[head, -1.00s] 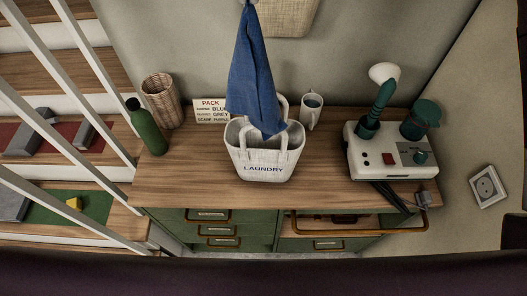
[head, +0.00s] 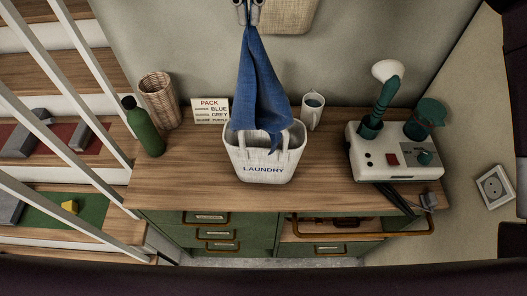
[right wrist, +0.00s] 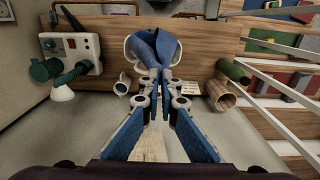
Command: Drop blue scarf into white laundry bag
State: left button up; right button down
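The blue scarf (head: 260,88) hangs from my right gripper (head: 248,18) at the top of the head view. The right wrist view also shows the scarf (right wrist: 154,46) pinched between the fingertips of the right gripper (right wrist: 159,76). The white laundry bag (head: 265,169), marked LAUNDRY, stands upright on the wooden top, directly below the scarf. The scarf's lower end hangs at the bag's open mouth and appears to dip inside; the exact depth is hidden. The bag's rim shows partly in the right wrist view. My left gripper is in neither view.
A white mug (head: 312,112) and a PACK sign (head: 209,110) flank the bag. A green bottle (head: 146,130) and wicker basket (head: 161,100) stand left. A white device (head: 396,160) with green parts stands right. White rails (head: 95,105) cross the left side.

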jog(key=shift+f+b, duration=0.95)
jog(key=shift+f, duration=1)
jog(key=b, duration=0.5)
send_near(265, 92)
jog(key=shift+s+f, duration=0.65)
jog(key=shift+f, duration=0.4)
jog(key=shift+s+f, duration=0.65)
jog(key=shift+f, duration=0.4)
jog(key=shift+s+f, duration=0.65)
jog(key=shift+f, duration=0.4)
jog(key=c, duration=2.1)
grip_release()
jog(key=shift+o, duration=0.3)
jog(key=o, duration=1.2)
